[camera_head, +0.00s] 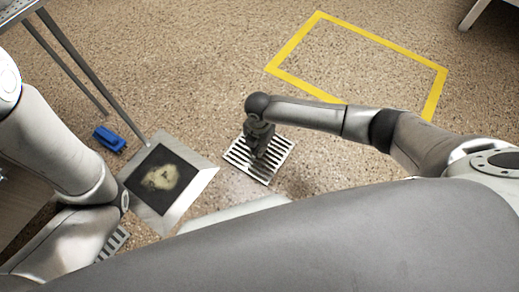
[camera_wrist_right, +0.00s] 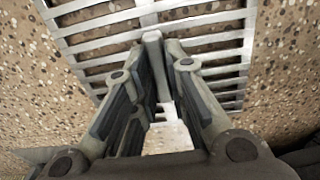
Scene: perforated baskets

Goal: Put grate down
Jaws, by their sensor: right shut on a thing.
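A slotted metal grate (camera_head: 243,158) is below my right gripper (camera_head: 259,151) in the head view, close to the speckled floor. In the right wrist view the grate (camera_wrist_right: 90,42) spans the upper part. The fingers of my right gripper (camera_wrist_right: 158,62) are shut on its middle bar. I cannot tell whether the grate touches the floor. My left gripper is not in view; only my left arm shows at the left.
A square metal frame (camera_head: 205,165) around a dark opening with a pale patch lies left of the grate. A blue object (camera_head: 109,139) lies near a table leg (camera_head: 122,110). A yellow outline (camera_head: 290,46) marks clear floor at the upper right. Another slotted piece (camera_head: 113,243) shows at lower left.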

